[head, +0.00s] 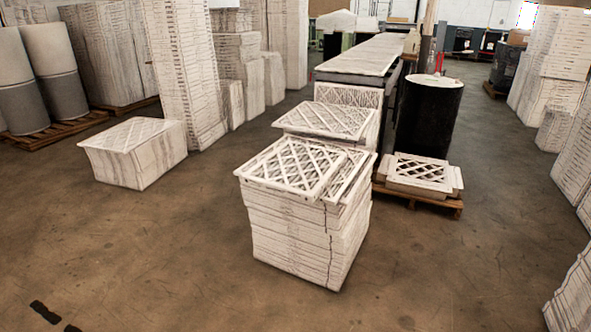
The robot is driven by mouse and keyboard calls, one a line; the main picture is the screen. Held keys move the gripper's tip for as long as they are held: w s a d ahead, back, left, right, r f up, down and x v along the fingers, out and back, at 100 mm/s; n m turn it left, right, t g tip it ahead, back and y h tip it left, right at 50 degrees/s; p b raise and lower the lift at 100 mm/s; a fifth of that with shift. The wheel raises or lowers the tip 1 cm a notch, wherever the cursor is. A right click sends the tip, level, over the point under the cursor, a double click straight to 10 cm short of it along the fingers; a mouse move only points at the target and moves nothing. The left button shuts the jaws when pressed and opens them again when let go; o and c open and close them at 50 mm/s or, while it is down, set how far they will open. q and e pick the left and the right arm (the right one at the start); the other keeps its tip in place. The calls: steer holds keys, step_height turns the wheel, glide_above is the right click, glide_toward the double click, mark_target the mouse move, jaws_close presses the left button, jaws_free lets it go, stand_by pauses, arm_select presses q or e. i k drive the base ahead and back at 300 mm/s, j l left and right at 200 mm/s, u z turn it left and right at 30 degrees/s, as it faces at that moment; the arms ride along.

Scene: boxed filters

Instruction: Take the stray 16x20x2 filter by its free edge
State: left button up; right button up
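Several lattice-faced white filters are in the head view, and no size label is readable, so I cannot tell which is the 16x20x2. One filter (294,166) lies on top of the front stack (300,235), over another filter (350,172) that shows along its right side. A filter (327,119) lies on the stack just behind, its left edge jutting out. Another filter (140,134) lies on a low white block (150,165) at the left, its front-left edge overhanging. A further filter (420,170) lies on a low pile at the right.
A black drum (428,115) and a long table (370,58) stand behind the front stack. A wooden pallet (432,200) sits at its right. Tall white stacks (185,70) line the left and back.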

mark_target(300, 172)
steer(key=i+j+z, duration=0.15)
steer(key=i+j, duration=1.9)
